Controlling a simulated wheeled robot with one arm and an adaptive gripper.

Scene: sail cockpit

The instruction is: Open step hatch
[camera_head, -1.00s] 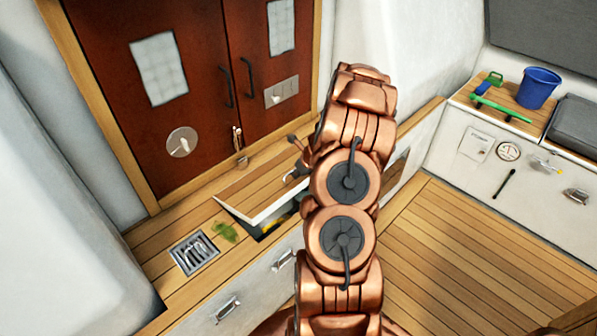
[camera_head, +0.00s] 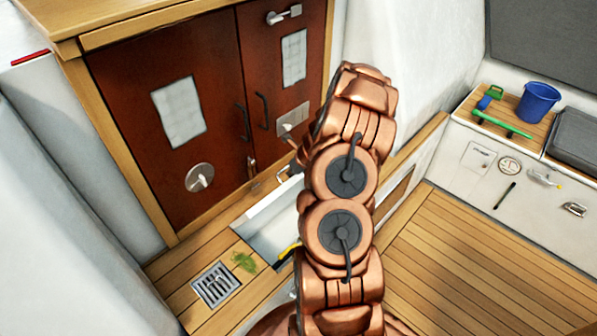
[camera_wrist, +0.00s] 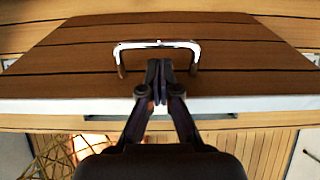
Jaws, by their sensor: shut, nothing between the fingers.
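The step hatch is a wooden-planked lid (camera_wrist: 90,60) with a white front edge and a silver bracket handle (camera_wrist: 158,44), seen close in the wrist view. My gripper (camera_wrist: 160,70) is shut and empty, its fingertips within the handle's span, near the bar; whether they touch it I cannot tell. In the head view a white inner surface of the hatch (camera_head: 268,222) shows at the step below the doors, with a yellow item (camera_head: 289,250) at its lower edge. My copper arm hides the gripper and much of the hatch there.
Closed red-brown doors (camera_head: 170,120) stand behind the step. A metal drain grate (camera_head: 215,286) and green weed (camera_head: 243,262) lie left of the hatch. A blue bucket (camera_head: 538,102) stands on the right bench. The wooden floor (camera_head: 470,250) at right is clear.

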